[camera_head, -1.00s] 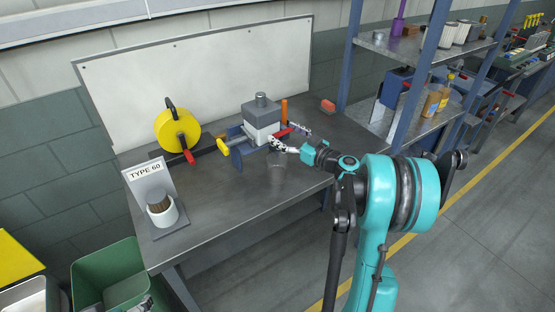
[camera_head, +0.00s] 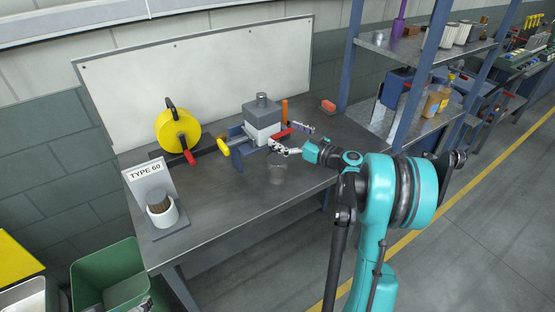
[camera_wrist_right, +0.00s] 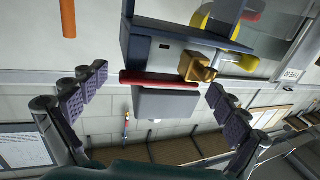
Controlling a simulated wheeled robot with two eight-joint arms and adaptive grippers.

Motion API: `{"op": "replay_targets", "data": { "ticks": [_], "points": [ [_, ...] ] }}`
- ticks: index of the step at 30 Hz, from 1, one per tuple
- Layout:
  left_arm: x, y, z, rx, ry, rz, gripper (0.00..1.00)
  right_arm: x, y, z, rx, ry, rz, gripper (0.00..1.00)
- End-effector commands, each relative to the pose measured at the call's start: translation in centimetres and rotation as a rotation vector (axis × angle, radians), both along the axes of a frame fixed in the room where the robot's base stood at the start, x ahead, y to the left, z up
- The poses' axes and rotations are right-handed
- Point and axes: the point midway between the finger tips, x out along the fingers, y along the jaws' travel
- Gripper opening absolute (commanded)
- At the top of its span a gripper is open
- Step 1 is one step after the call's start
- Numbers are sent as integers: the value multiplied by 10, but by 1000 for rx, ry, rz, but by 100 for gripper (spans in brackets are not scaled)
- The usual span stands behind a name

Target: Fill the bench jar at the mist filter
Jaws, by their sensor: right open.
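The unit on the bench has a light grey block with a darker top (camera_head: 262,117), a dark blue body and a red bar (camera_head: 280,134). The wrist view shows its blue body (camera_wrist_right: 185,48), red bar (camera_wrist_right: 155,78) and a brass-coloured fitting (camera_wrist_right: 196,67). I cannot tell which part is the mist filter. A faint clear jar (camera_head: 277,174) stands on the bench in front of the unit. My right gripper (camera_head: 291,138) is open and empty, its fingers near the red bar. It also shows in the wrist view (camera_wrist_right: 157,100). My left gripper is out of view.
A yellow round reel (camera_head: 178,130) stands at the back left. A TYPE 60 stand (camera_head: 146,172) holds a white cup with a brown filter. An orange cylinder (camera_head: 285,109) and a red block (camera_head: 328,105) are behind. A shelf rack (camera_head: 425,65) stands right.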

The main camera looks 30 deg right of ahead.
Motion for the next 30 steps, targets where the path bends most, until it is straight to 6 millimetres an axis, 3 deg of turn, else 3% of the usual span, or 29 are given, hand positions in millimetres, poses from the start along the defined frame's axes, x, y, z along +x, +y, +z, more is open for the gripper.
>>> {"op": "replay_targets", "data": {
  "ticks": [30],
  "points": [
    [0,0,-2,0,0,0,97,-19,-8,0,0,0,-1,99]
  ]
}}
